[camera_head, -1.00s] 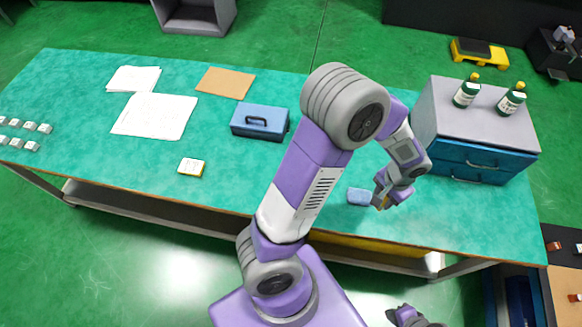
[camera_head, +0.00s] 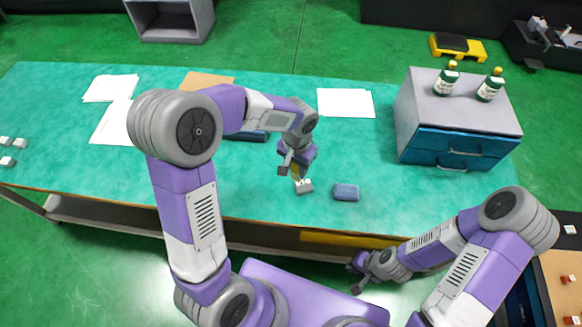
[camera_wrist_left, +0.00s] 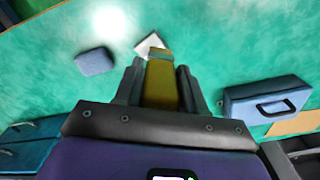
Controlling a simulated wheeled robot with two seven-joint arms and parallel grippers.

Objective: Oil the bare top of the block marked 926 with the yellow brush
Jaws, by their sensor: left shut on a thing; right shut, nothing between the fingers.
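My left gripper (camera_head: 291,166) is shut on the yellow brush (camera_wrist_left: 161,82), whose handle shows between the fingers in the left wrist view. The brush points down over a small pale block (camera_head: 305,187), which also shows in the left wrist view (camera_wrist_left: 148,44). The brush's end overlaps the block in both views; I cannot tell whether they touch. No number is readable on the block, and the brush partly hides its top. My right gripper (camera_head: 356,278) is shut and empty in front of the table's front edge.
A blue pad (camera_head: 346,192) lies right of the block. A blue case with a handle (camera_wrist_left: 266,100) is partly hidden by my left arm in the head view. A grey and blue drawer cabinet (camera_head: 460,119) bears two green bottles. Several small blocks lie far left; papers lie behind.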

